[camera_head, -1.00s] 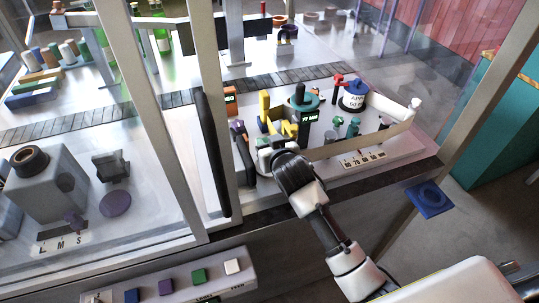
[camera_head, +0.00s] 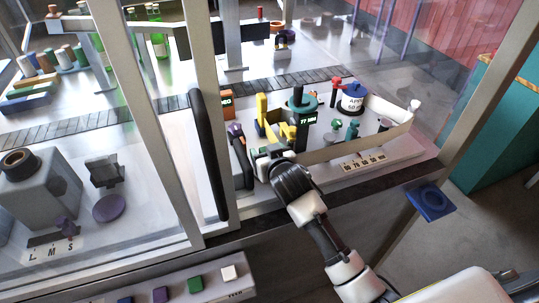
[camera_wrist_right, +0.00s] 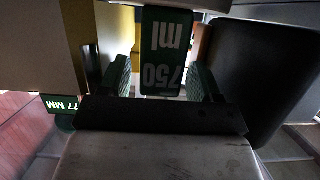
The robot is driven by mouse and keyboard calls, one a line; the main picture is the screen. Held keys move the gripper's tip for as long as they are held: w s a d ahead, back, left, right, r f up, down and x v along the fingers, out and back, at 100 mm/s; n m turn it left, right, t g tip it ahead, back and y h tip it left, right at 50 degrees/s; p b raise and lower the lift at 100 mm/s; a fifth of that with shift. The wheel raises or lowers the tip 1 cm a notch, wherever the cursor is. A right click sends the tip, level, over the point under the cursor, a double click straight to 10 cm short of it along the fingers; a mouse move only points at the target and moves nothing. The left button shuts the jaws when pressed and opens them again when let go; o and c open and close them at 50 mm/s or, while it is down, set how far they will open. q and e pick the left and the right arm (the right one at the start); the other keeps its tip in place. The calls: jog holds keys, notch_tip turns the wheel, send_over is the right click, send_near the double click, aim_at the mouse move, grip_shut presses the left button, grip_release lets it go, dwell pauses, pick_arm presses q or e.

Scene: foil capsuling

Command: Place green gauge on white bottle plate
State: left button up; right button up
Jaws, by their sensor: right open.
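My right gripper (camera_head: 262,160) reaches over the front edge of the white work board. In the right wrist view my right gripper (camera_wrist_right: 163,85) is open, with a ribbed green pad at each side. A dark green tag marked "750 ml" (camera_wrist_right: 165,52) stands between and just beyond the pads; I cannot tell whether they touch it. It may be the green gauge. A teal-topped post marked "77 MM" (camera_head: 302,120) stands behind the gripper, and its label (camera_wrist_right: 62,104) shows at left in the wrist view. I cannot make out a white bottle plate. My left gripper is not in view.
A yellow stand (camera_head: 262,112), a blue-lidded pot (camera_head: 353,98) and a curved beige strip (camera_head: 345,143) crowd the board. A black door handle (camera_head: 208,150) is left of the gripper. Coloured blocks, including a green one (camera_head: 195,284), sit on the front ledge.

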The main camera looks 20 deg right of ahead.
jog(key=b+v, duration=0.1)
jog(key=v, duration=1.1)
jog(key=shift+r+b, duration=0.15)
jog(key=shift+b, duration=0.2)
dwell(0.5)
